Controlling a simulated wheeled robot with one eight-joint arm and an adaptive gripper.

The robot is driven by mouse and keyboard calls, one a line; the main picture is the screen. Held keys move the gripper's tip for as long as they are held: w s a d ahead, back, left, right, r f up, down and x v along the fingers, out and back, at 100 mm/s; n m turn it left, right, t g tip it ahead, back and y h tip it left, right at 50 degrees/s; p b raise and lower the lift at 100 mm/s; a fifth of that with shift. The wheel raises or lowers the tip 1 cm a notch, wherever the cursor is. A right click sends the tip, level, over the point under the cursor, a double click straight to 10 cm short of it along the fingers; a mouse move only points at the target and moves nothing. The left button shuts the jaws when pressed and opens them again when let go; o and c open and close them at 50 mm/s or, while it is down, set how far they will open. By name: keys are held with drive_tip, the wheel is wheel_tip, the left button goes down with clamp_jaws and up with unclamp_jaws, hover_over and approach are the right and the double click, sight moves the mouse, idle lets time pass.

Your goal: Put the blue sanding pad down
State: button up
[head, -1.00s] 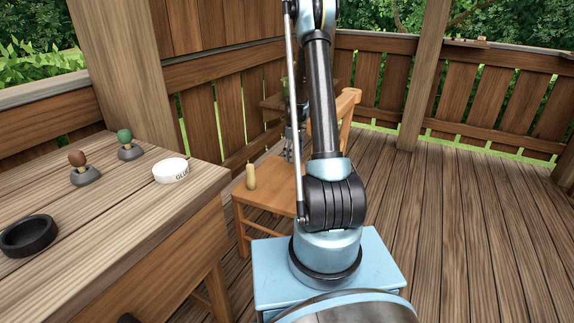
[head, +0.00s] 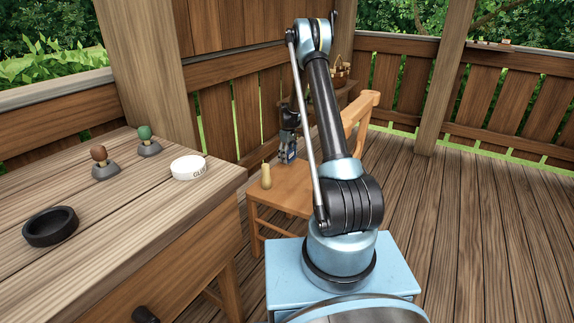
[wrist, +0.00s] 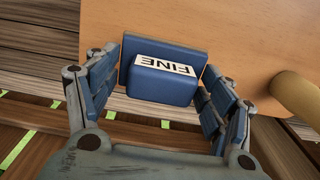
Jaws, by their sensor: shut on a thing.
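The blue sanding pad (wrist: 160,86) has a white label reading FINE and sits between my fingers in the wrist view. My gripper (wrist: 158,64) is shut on it, with a jointed finger at each side. Behind the pad is the wooden chair seat (wrist: 225,30); I cannot tell whether the pad touches it. In the head view my gripper (head: 287,155) points down at the chair seat (head: 285,200), just right of a pale tapered wooden piece (head: 266,177). The pad is not clearly visible there.
The pale piece also shows at the right of the wrist view (wrist: 297,93). The chair back (head: 361,120) rises right of my gripper. The workbench (head: 130,235) at left holds a black dish (head: 50,227), a white GLUE dish (head: 188,167) and two knobbed stands. The deck at right is clear.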

drive_tip(key=shift+f, duration=2)
drive_tip(key=o, duration=1.2)
drive_tip(key=shift+f, duration=0.1)
wheel_tip(320, 180, up, 12)
drive_tip(key=shift+r, duration=0.1)
drive_tip(key=shift+r, duration=0.1)
